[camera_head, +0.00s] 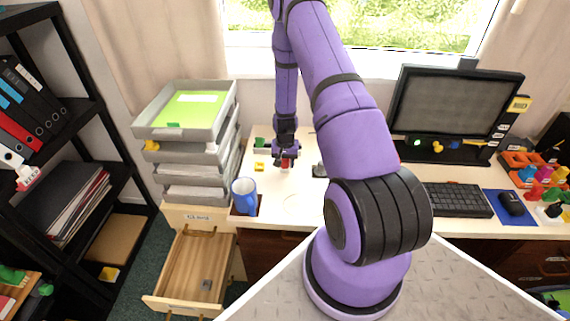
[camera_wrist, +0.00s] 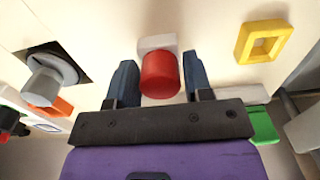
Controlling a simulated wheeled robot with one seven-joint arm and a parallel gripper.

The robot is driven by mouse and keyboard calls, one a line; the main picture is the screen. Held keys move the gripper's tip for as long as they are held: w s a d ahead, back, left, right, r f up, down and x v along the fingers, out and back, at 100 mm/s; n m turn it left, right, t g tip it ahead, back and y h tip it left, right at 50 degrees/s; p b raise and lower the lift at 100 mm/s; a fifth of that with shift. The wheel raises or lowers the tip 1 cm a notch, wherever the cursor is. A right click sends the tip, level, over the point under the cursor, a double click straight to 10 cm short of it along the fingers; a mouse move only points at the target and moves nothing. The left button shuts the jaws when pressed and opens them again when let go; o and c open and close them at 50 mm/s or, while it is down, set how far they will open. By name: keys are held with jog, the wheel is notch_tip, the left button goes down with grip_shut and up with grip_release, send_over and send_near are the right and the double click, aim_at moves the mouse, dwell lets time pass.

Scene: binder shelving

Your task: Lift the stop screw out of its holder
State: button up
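A red cylinder (camera_wrist: 160,76), which I take to be the stop screw, stands on the pale desk with a small whitish block (camera_wrist: 157,43) at its base, likely its holder. How deep it sits there is hidden. My gripper (camera_wrist: 159,62) has its two dark fingers on either side of the red cylinder, apart, with a narrow gap visible at least on the right. In the head view my gripper (camera_head: 286,158) is low over the desk, pointing down, with a little red showing at its fingers.
A grey knob on a dark square plate (camera_wrist: 45,78) and an orange piece are left in the wrist view; a yellow square ring (camera_wrist: 263,41) is right. A blue mug (camera_head: 244,197), stacked trays (camera_head: 185,150) and an open drawer (camera_head: 190,270) are left. The keyboard (camera_head: 455,200) is right.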

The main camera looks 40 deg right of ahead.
jog(key=c, duration=0.5)
jog(key=shift+c, duration=0.2)
